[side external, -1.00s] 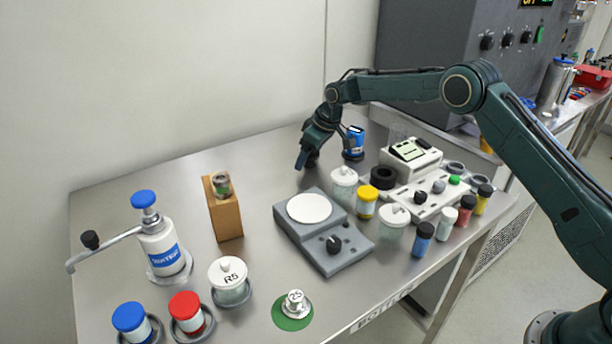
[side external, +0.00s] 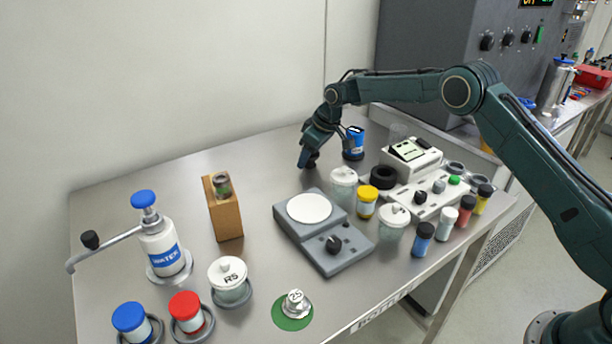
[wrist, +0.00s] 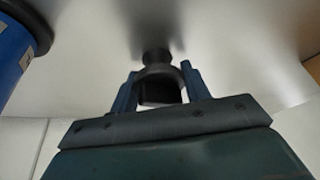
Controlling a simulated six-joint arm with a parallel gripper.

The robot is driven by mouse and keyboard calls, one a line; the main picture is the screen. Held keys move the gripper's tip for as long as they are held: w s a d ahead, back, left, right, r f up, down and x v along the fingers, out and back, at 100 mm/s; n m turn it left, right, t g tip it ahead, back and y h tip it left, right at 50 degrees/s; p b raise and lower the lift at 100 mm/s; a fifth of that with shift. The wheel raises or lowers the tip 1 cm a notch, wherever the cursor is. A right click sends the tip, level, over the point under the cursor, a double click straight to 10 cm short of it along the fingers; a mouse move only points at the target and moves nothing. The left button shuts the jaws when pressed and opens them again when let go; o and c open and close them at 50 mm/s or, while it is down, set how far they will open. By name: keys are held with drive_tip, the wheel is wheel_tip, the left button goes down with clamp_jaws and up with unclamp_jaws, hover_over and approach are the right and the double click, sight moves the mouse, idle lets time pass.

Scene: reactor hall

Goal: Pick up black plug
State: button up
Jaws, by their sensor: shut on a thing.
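The black plug (wrist: 156,62) shows in the wrist view between the two blue fingers of my gripper (wrist: 159,80). It is a small dark piece with a narrower round end against the steel table. My gripper is shut on it. In the side view my gripper (side external: 309,160) points down at the back of the table, left of the blue container. The plug is mostly hidden by the fingers there, with a dark bit showing at the fingertips. I cannot tell whether the plug still touches the table.
A blue container (side external: 353,143) stands close right of my gripper; its side shows in the wrist view (wrist: 18,45). A grey scale (side external: 322,233), a white-lidded jar (side external: 343,186) and a wooden block (side external: 224,212) stand nearer. The table left of my gripper is clear.

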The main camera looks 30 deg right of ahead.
drive_tip(key=shift+r, duration=0.15)
wheel_tip(320, 180, up, 10)
drive_tip(key=shift+f, duration=0.1)
idle(0.5)
drive_tip(key=shift+d, duration=0.1)
idle(0.4)
